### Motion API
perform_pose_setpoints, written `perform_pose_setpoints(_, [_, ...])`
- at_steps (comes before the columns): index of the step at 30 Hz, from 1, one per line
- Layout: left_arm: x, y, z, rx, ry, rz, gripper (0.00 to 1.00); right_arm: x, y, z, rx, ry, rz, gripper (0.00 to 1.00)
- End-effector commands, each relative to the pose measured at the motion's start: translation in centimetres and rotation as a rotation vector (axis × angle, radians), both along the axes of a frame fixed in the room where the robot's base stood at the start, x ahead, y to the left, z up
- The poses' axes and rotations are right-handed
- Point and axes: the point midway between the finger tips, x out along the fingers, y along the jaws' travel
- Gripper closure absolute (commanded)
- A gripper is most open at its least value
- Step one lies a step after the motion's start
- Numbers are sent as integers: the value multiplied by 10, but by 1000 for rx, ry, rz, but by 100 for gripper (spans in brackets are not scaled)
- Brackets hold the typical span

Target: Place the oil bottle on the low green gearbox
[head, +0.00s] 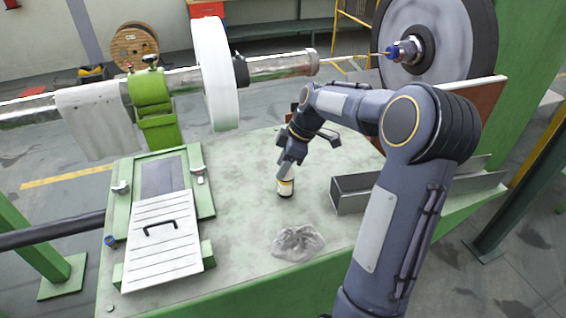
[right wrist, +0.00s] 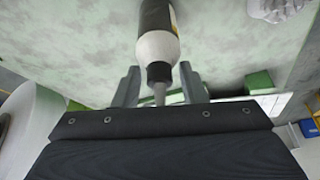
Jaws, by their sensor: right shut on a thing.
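The oil bottle (head: 286,187) is small, with a white and dark body and a yellowish label. It is upright below my right gripper (head: 291,162), over the broad, worn pale-green top of the low green gearbox (head: 235,215). I cannot tell whether its base touches that top. In the right wrist view the bottle (right wrist: 158,47) shows a white shoulder, dark cap and grey nozzle pointing toward the palm. The two fingers of the right gripper (right wrist: 160,88) are shut on it near the cap. My left gripper is not in view.
A white slatted cover with a black handle (head: 160,232) lies left on the green top. A crumpled clear bag (head: 298,243) lies in front of the bottle. A grey metal channel (head: 350,196) is to the right. A white disc (head: 215,75) on a shaft stands behind.

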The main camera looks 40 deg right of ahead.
Motion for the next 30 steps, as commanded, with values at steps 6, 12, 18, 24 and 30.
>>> perform_pose_setpoints(6, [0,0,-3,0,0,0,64,0,0,-2,0,-1,0,100])
perform_pose_setpoints(12, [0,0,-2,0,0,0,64,0,0,-1,-1,-1,0,40])
perform_pose_setpoints(18, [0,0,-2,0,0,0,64,0,0,-1,-1,-1,0,40])
perform_pose_setpoints(24, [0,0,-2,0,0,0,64,-1,-3,10,-3,-5,-2,40])
perform_pose_setpoints(30, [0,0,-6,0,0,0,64,-11,-15,46,-4,-8,-3,40])
